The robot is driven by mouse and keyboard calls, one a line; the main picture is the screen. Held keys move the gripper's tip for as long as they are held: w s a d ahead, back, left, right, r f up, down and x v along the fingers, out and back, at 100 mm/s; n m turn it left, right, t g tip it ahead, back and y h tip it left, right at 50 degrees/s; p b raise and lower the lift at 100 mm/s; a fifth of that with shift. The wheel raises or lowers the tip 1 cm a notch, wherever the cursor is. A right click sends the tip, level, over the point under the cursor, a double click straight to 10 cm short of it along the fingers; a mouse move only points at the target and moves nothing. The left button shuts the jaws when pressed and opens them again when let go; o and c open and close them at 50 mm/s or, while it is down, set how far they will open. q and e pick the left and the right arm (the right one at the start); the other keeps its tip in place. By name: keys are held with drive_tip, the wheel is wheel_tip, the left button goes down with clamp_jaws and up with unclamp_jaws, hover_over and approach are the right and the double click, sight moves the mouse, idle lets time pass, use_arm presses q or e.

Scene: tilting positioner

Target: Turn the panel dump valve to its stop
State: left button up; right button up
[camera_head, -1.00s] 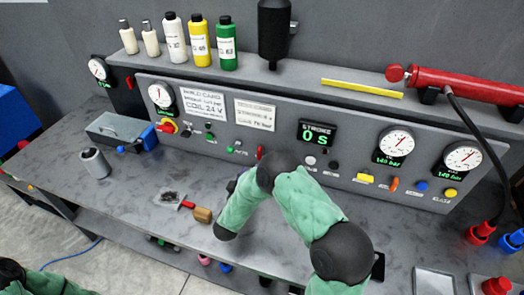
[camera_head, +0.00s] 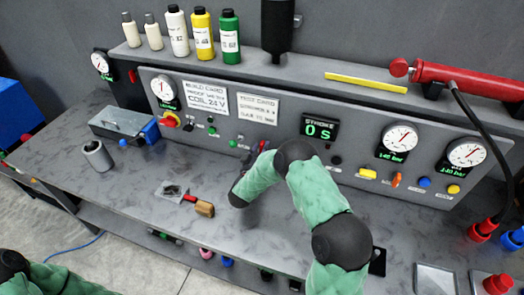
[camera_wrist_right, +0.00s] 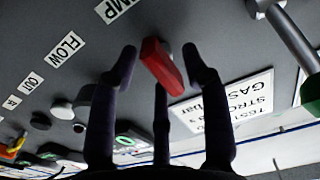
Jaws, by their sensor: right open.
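The dump valve's red handle (camera_wrist_right: 162,63) sits on the grey panel, beside a label (camera_wrist_right: 116,8) of which only "MP" shows. In the head view a sliver of the red handle (camera_head: 263,145) shows just above my right arm. My right gripper (camera_wrist_right: 160,52) is open, with a fingertip on each side of the handle and a visible gap to it. A further finger lies below the handle. In the head view my forearm partly hides this gripper (camera_head: 252,157). My left arm shows only at the lower left corner; its gripper is out of view.
The panel (camera_head: 348,150) carries gauges, a display (camera_head: 319,129) reading "0 S", and several coloured knobs. A brush (camera_head: 203,208), a small tray (camera_head: 172,191) and a metal cup (camera_head: 97,156) are on the bench (camera_head: 60,165). A red pump (camera_head: 460,80) lies on the shelf.

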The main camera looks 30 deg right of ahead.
clamp_jaws()
drive_tip(key=shift+w+a+f+m+b, duration=0.1)
drive_tip(key=shift+m+b, duration=2.9)
drive_tip(key=shift+b, duration=0.6)
drive_tip(key=shift+w+f+m+b, duration=0.1)
drive_tip(key=shift+f+m+b, duration=0.05)
drive_tip(key=shift+m+b, duration=3.15)
drive_tip(key=shift+a+f+m+b, duration=0.1)
drive_tip(key=shift+m+b, duration=2.6)
drive_tip(key=shift+b, duration=1.15)
unclamp_jaws()
